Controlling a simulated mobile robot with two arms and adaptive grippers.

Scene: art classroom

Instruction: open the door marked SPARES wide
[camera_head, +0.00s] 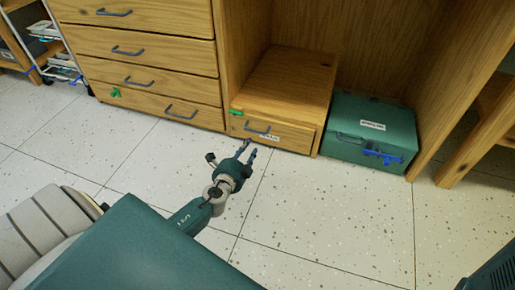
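A small wooden cabinet (285,82) stands low in the wooden unit. Its front (290,135) has a dark blue bar handle (257,129) and a small white label (269,137), too small to read surely. The front looks shut. My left gripper (251,148) is just in front of and below the handle. Its fingers are apart, with nothing seen between them, and I cannot tell whether a tip touches the front. A green box (350,148) to the right also bears a white label (373,125), hard to read. My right gripper is not in view.
A wooden drawer unit (150,62) with several blue handles stands to the left. The green box has a blue latch-like part (384,155) sticking out. A wheeled rack (55,50) is at the far left. The speckled tile floor (320,215) is clear.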

